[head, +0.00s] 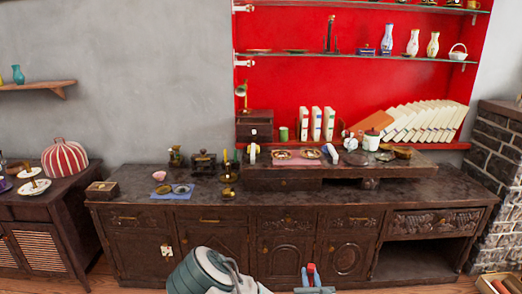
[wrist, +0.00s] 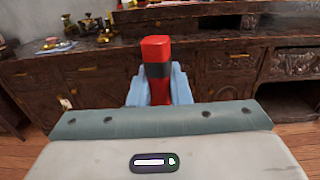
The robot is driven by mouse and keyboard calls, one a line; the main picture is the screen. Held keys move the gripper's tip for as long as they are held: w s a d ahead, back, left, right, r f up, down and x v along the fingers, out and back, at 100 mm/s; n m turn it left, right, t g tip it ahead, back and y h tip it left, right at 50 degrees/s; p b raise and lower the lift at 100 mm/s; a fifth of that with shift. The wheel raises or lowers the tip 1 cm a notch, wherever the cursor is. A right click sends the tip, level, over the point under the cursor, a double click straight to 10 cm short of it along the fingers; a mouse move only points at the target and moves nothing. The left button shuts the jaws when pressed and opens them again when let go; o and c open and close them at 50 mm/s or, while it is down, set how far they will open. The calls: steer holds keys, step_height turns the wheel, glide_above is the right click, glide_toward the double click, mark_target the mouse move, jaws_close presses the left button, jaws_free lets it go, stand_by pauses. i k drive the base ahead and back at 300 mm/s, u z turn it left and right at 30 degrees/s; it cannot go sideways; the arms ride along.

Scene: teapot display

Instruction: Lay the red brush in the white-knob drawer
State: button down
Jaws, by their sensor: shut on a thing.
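My gripper (head: 311,277) is in front of the dark carved sideboard (head: 215,198), low in the head view. Its blue fingers, also in the wrist view (wrist: 159,90), are shut on the red brush (wrist: 156,52). The brush points up from the fingers, red with a dark band; its lower part is hidden between them. It shows small and red in the head view (head: 311,267). A small white piece (head: 166,250) is on a lower left door. The sideboard drawers look shut, with brass-coloured handles; I cannot make out a white knob on any drawer.
The sideboard top holds a blue cloth (head: 172,191), small metal pots, and a raised shelf with cups and a white lidded jar (head: 371,139). Books (head: 425,122) lean behind. A side cabinet (head: 40,225) stands left, a brick pillar (head: 497,150) right. Floor shows in front.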

mark_target(244, 126)
steer(key=u, duration=0.85)
steer(key=i, duration=1.45)
steer(key=z, duration=0.8)
